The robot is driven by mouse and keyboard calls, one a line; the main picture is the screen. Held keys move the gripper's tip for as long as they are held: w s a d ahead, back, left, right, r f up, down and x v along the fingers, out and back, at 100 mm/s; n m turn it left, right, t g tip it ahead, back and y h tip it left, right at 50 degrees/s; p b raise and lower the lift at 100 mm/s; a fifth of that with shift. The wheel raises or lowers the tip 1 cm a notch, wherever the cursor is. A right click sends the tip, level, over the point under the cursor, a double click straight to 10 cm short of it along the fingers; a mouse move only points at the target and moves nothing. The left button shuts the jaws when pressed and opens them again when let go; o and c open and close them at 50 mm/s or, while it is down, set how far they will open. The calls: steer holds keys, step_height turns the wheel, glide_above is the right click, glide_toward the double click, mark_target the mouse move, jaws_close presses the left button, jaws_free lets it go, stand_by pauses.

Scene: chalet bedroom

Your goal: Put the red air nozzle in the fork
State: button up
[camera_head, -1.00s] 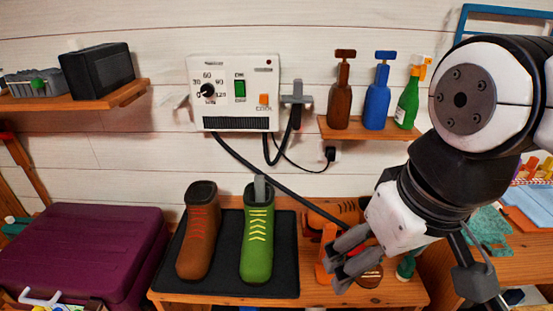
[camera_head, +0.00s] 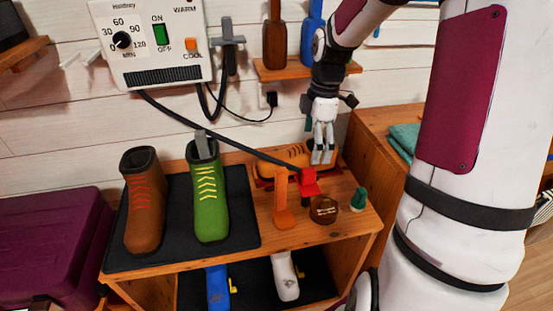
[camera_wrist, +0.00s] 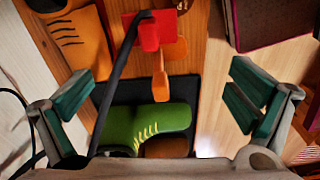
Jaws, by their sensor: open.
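The red air nozzle (camera_head: 309,184) is at the right part of the bench top, at the end of a black hose. It shows at the top of the wrist view (camera_wrist: 168,46), with the hose crossing in front. A grey forked bracket (camera_head: 228,43), which looks like the fork, is on the wall right of the white control box. My gripper (camera_head: 322,158) is just above and behind the nozzle in the head view. Its green-padded fingers are wide apart and empty in the wrist view (camera_wrist: 160,105). No contact with the nozzle shows.
An orange upright tool (camera_head: 281,200), a round brown brush (camera_head: 323,210) and a small green item (camera_head: 358,200) crowd the nozzle. An orange shoe (camera_head: 285,156) lies behind. Brown (camera_head: 146,210) and green (camera_head: 208,200) boots stand on the dark mat (camera_head: 245,215). The hose (camera_head: 215,130) runs diagonally above the bench.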

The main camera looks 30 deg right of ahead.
mark_target(306, 183)
steer(key=shift+w+d+f+n+y, duration=0.2)
steer(key=shift+w+d+f, duration=0.1)
steer(key=shift+d+f, duration=0.25)
steer(key=shift+w+d+f+n+y, duration=0.1)
steer(key=shift+w+d+f+n, duration=0.15)
steer(key=shift+f, duration=0.35)
steer(key=shift+w+d+f, duration=0.1)
steer(key=shift+f, duration=0.25)
steer(key=f+b, duration=0.1)
steer(key=f, duration=0.3)
steer(key=a+f+b, duration=0.1)
steer(key=f, duration=0.4)
steer(key=f+b, duration=0.1)
steer(key=f, duration=0.3)
steer(key=shift+w+a+f+b, duration=0.15)
steer(key=shift+w+a+b, duration=0.05)
steer(key=shift+a+b, duration=0.15)
steer(key=shift+c, duration=0.6)
steer(key=c, duration=1.3)
